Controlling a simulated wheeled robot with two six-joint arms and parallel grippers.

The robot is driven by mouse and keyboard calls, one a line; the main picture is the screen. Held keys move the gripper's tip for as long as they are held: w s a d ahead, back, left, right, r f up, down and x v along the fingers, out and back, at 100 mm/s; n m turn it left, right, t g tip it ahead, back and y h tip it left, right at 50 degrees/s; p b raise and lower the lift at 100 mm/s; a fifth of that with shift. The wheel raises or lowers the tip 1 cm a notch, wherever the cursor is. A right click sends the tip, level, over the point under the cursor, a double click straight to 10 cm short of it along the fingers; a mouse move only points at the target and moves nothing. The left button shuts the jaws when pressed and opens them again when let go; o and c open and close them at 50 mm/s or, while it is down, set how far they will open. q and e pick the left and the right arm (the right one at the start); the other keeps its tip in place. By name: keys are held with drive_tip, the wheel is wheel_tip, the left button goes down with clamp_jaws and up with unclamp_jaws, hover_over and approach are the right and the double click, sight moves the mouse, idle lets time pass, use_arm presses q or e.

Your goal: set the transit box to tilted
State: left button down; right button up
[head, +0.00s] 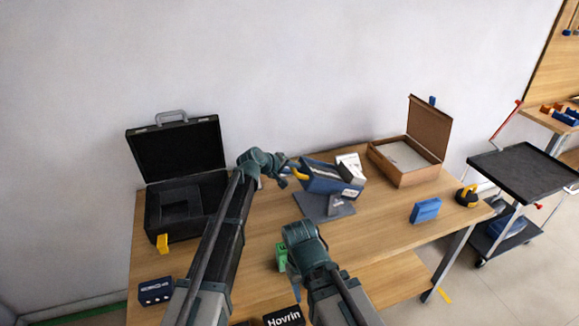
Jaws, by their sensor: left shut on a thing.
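A blue open box (322,180) with a yellow handle (299,174) at its left end, most likely the transit box, sits on a dark grey base (312,206) in the middle of the table. The box looks tilted, with pale and dark contents inside. My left gripper (291,174) reaches in from the left and is shut on the yellow handle. My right gripper (298,240) is in front of the base, apart from the box; its own wrist hides its fingers.
An open black case (172,150) stands at the left of the wooden table (262,225). An open brown carton (400,172) stands at the back right, with a blue block (425,210) in front. A green block (281,257) is close beside my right gripper. A dark trolley (525,172) stands right.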

use_arm(q)
drive_tip(key=shift+w+d+r+p, duration=0.2)
drive_tip(key=shift+d+r+p, duration=0.1)
drive_tip(key=shift+d+r, duration=0.2)
drive_tip(key=shift+r, duration=0.1)
idle(0.3)
drive_tip(key=c, duration=0.8)
unclamp_jaws()
drive_tip(key=shift+o, duration=0.2)
drive_tip(key=p+v, duration=0.8)
drive_tip(key=v, duration=0.5)
drive_tip(key=shift+s+a+r, duration=0.15)
drive_tip(key=shift+s+r, duration=0.1)
